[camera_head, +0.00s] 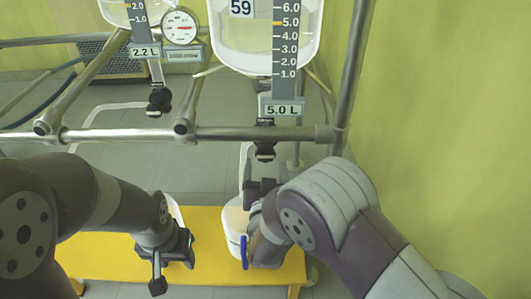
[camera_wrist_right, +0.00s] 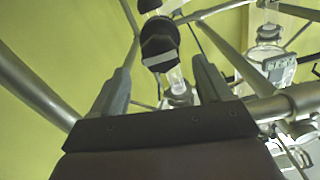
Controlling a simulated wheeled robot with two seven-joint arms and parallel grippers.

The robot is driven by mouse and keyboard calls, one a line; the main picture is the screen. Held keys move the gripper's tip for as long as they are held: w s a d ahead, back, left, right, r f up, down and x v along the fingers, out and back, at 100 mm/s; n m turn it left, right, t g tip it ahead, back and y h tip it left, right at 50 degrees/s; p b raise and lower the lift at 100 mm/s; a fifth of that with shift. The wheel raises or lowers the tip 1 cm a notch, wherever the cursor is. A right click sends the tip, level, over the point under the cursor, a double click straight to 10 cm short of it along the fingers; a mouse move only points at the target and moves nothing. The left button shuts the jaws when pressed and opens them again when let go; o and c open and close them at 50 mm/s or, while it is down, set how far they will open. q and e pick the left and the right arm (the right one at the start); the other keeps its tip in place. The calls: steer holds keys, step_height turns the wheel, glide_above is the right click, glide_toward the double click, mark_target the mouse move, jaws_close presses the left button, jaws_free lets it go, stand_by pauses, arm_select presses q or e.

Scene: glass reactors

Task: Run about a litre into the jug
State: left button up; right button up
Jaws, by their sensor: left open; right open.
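The right-hand glass vessel (camera_head: 238,55), tagged 59, has a scale beside it and a plate reading 5.0 L. Its black drain valve (camera_head: 265,152) hangs below the rail. A whitish jug (camera_head: 233,218) stands below it on the yellow bench, partly hidden by my right arm. My right gripper (camera_head: 262,188) is just below the valve, beside the jug's top. In the right wrist view its open fingers (camera_wrist_right: 160,85) point up, with a black valve part (camera_wrist_right: 160,48) beyond and between them; contact is unclear. My left gripper (camera_head: 162,268) is open and empty, low over the bench.
A second vessel (camera_head: 120,12) at the left has a 2.2 L plate, a round gauge (camera_head: 180,27) and its own black valve (camera_head: 159,100). A steel rail (camera_head: 230,134) crosses in front. The yellow bench (camera_head: 100,250) has bare room at its left. A green wall closes the right.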

mark_target(266, 156)
steer(key=w+b, duration=0.2)
steer(key=w, duration=0.5)
steer(key=shift+w+f, duration=0.1)
steer(key=shift+f, duration=0.05)
steer(key=shift+w, duration=0.35)
steer(key=c, duration=1)
